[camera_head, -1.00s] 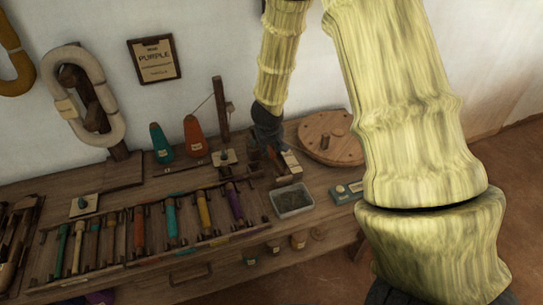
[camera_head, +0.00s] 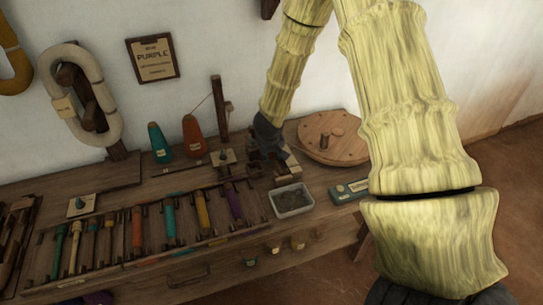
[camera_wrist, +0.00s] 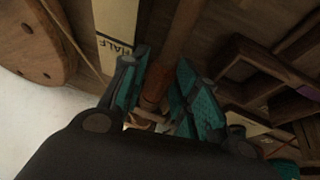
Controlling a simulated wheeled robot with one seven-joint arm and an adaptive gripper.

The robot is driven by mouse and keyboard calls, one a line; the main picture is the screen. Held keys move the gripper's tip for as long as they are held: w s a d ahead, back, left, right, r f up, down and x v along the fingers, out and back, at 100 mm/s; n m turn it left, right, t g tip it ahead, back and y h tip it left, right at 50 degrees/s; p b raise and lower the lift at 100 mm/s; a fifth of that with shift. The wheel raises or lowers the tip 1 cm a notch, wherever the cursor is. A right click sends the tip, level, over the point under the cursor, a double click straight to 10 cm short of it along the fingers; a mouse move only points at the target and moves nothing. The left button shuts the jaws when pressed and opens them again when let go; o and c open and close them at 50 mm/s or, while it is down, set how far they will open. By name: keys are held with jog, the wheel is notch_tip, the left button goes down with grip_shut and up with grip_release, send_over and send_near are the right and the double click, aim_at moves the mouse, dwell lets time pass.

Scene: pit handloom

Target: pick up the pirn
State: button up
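My gripper (camera_wrist: 162,88) points down at the back right of the bench. Its two teal-padded fingers stand apart on either side of a reddish-brown wooden piece (camera_wrist: 157,84), which may be the pirn. I cannot tell whether either pad touches it. In the head view my gripper (camera_head: 268,155) is dark and small, and its fingertips are hard to make out. Several wound pirns lie in the rack, among them a purple one (camera_head: 234,203), an orange one (camera_head: 203,210) and a teal one (camera_head: 170,217).
A pale strip marked HALF (camera_wrist: 116,22) lies close beside my gripper. A grey tray (camera_head: 292,212) stands in front, and a round wooden disc (camera_head: 345,150) lies to the right. An upright post (camera_head: 218,110) and orange (camera_head: 192,135) and teal (camera_head: 159,142) cones stand to the left.

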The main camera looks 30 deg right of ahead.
jog(key=c, duration=0.6)
jog(key=shift+c, duration=0.2)
jog(key=shift+r, duration=0.2)
